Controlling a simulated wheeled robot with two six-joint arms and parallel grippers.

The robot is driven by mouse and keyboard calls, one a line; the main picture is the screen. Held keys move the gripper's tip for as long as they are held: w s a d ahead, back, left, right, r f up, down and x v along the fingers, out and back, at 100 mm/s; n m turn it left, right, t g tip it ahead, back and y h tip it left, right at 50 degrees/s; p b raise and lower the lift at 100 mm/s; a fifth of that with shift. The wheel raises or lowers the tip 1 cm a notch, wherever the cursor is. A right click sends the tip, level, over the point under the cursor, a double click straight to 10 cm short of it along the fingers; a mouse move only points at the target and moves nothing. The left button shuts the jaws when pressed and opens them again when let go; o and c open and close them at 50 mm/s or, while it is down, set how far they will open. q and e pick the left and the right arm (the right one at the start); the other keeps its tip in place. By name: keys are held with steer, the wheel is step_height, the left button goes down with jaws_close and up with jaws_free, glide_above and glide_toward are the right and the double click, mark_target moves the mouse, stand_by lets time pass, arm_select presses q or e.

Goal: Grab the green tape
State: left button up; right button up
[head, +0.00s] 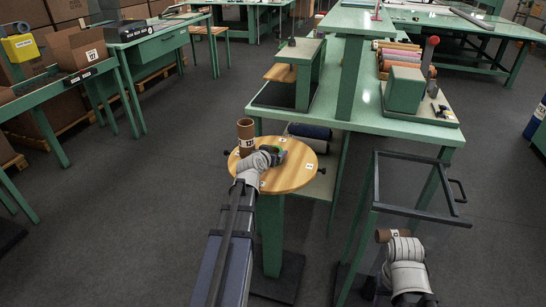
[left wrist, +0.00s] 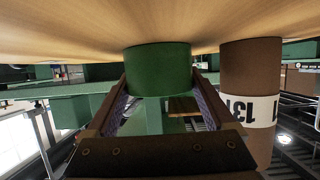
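The green tape (head: 279,156) sits on the round wooden table top (head: 295,176), partly hidden by my left gripper (head: 273,157) in the head view. In the left wrist view, which is upside down, the tape (left wrist: 158,70) is a dark green upright cylinder. The fingers of my left gripper (left wrist: 158,88) are spread, one at each side of it; I cannot tell whether they press on it.
A brown tube (head: 246,133) with a white label stands beside the tape, and close to the fingers in the left wrist view (left wrist: 250,80). A green table (head: 385,124) with rolls and fixtures lies behind. An open green frame (head: 415,213) stands near my right arm.

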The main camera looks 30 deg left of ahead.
mark_target(273, 151)
arm_select(q)
steer(key=c, duration=0.8)
steer(key=shift+r, duration=0.15)
step_height(273, 151, up, 10)
steer(key=p, duration=1)
